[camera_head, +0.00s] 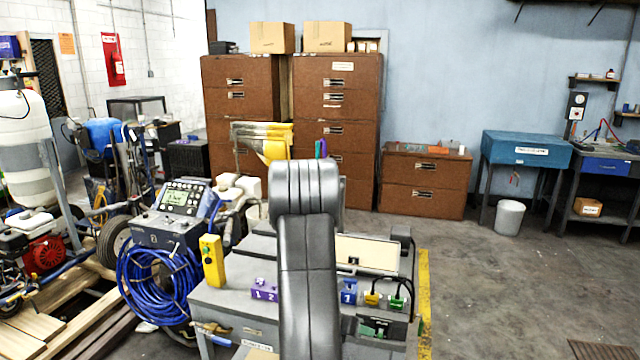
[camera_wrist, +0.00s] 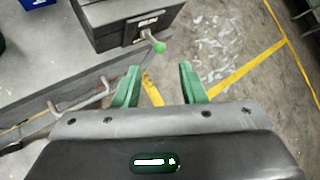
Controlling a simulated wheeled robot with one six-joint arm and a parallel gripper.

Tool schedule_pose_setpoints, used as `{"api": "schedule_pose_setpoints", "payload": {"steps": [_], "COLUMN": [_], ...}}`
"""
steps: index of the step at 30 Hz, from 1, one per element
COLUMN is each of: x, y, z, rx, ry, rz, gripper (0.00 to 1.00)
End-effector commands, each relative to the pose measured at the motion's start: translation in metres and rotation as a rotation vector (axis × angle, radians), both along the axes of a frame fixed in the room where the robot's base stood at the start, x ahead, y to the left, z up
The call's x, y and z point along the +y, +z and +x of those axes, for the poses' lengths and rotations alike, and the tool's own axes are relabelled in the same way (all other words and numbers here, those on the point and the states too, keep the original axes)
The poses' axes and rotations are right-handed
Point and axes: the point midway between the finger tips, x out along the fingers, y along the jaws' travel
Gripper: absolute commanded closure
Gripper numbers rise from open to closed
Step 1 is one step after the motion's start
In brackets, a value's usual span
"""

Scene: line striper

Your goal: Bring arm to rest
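My arm rises in the middle of the head view in front of the grey workbench (camera_head: 228,312). Its bent upper part hides whatever lies behind it, and the gripper does not show there. In the wrist view, my gripper (camera_wrist: 160,84) has its two green fingers apart with nothing between them. Beyond the fingers are the concrete floor and a yellow floor line (camera_wrist: 248,69). A dark box (camera_wrist: 125,22) with a green-tipped lever (camera_wrist: 158,47) is just ahead of the fingers, apart from them.
The line striper with its control panel (camera_head: 185,198) and blue hose coil (camera_head: 158,285) stands left of the bench. A yellow pendant (camera_head: 212,260) stands at the bench's left edge. Brown cabinets (camera_head: 425,182) line the back wall. The floor (camera_head: 520,290) at right is clear.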

Motion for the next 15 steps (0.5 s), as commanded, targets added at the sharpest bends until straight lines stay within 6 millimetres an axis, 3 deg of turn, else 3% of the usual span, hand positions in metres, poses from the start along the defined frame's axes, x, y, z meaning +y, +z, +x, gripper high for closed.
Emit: {"api": "schedule_pose_setpoints", "payload": {"steps": [11,15], "x": [-0.05,-0.049], "y": [-0.045,-0.055], "z": [0.023,0.022], "rx": [0.003,-0.055], "ry": [-0.002,0.002], "rz": [0.001,-0.016], "gripper": [0.62,0.62]}}
